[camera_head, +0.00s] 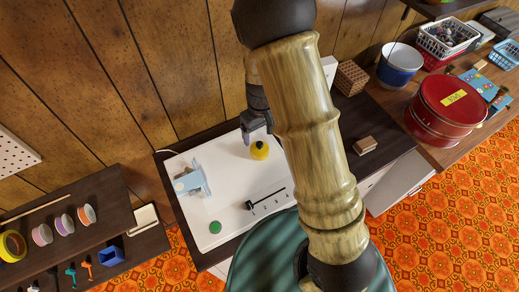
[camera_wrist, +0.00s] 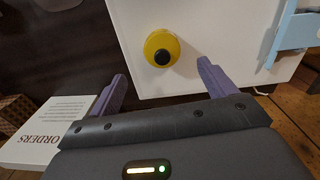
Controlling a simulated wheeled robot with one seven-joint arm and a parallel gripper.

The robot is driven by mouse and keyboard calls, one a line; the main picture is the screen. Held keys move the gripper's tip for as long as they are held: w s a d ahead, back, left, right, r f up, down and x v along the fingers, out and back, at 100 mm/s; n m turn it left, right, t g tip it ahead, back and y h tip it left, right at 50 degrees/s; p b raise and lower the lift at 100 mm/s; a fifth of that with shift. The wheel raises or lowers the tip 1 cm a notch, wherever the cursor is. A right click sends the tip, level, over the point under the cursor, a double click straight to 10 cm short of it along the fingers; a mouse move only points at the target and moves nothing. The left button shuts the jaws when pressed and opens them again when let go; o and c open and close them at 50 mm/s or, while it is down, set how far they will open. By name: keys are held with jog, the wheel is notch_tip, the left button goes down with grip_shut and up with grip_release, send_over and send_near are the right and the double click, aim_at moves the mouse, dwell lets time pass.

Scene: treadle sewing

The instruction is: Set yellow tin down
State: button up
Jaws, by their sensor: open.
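The yellow tin (camera_head: 259,152), round with a black knob on top, stands upright on the white board (camera_head: 225,215). In the wrist view the yellow tin (camera_wrist: 153,40) sits ahead of the fingertips, near the board's edge. My gripper (camera_head: 250,134) is just behind the tin in the head view, partly hidden by my arm. In the wrist view my gripper (camera_wrist: 158,80) is open, its two purple fingers spread wide with nothing between them. The tin appears clear of both fingers.
An "ORDERS" card (camera_wrist: 50,130) lies near my gripper. A wooden block (camera_head: 365,145) and woven box (camera_head: 351,77) stand right of my arm.

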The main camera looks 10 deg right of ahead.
aim_at(259, 143)
jog(key=shift+f, duration=1.85)
jog(key=shift+f, duration=0.1)
jog(key=shift+a+f+p, duration=0.2)
jog(key=shift+f+p, duration=0.5)
jog(key=shift+f, duration=1.75)
jog(key=shift+s, duration=0.1)
jog(key=c, duration=1.2)
jog(key=shift+r+b, duration=0.45)
jog(key=shift+r, duration=4.55)
